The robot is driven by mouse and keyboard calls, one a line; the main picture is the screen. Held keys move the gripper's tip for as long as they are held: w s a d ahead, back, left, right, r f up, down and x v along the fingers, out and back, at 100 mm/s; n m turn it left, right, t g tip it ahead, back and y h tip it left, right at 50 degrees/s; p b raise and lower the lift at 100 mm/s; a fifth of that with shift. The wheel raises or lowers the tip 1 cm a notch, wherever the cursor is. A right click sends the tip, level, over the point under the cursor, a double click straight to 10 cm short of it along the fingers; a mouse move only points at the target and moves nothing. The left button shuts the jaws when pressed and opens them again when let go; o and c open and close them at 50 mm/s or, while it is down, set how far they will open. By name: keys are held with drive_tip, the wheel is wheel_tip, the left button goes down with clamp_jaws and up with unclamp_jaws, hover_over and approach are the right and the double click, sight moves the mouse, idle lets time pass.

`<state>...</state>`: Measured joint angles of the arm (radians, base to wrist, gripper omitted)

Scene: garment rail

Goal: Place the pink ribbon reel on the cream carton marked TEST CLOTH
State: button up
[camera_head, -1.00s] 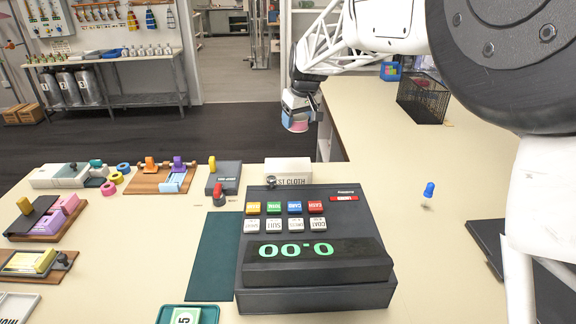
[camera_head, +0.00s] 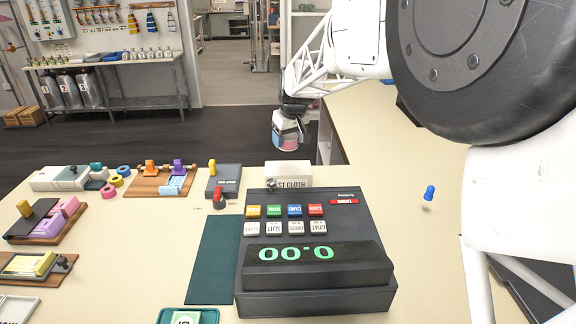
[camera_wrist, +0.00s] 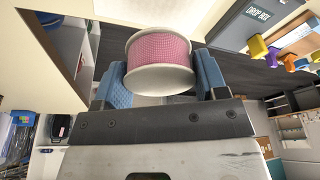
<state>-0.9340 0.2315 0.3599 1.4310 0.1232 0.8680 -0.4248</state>
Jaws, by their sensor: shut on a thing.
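The pink ribbon reel (camera_wrist: 162,60), with white rims, is between the two blue fingers of my gripper (camera_wrist: 163,80) in the wrist view. In the head view my gripper (camera_head: 289,132) holds the reel (camera_head: 286,143) in the air, above and behind the counter's far edge. The cream carton marked TEST CLOTH (camera_head: 289,175) stands behind the till, below the gripper and close to it in the picture. A small dark knob hides part of its lettering. The gap between reel and carton cannot be judged exactly.
A black till (camera_head: 315,250) stands right in front of the carton. A grey box (camera_head: 224,180) stands to the carton's left, beside a wooden board (camera_head: 163,181) with coloured spools. A blue peg-like thing (camera_head: 429,193) is on the right. The counter between them is mostly clear.

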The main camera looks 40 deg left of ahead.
sight(292, 139)
drive_tip(key=shift+f, duration=1.8)
drive_tip(key=shift+f, duration=0.15)
drive_tip(key=shift+f, duration=1.9)
drive_tip(key=o, duration=0.9)
drive_tip(key=shift+f, duration=0.1)
drive_tip(key=shift+o, duration=0.2)
drive_tip(key=v, duration=1.2)
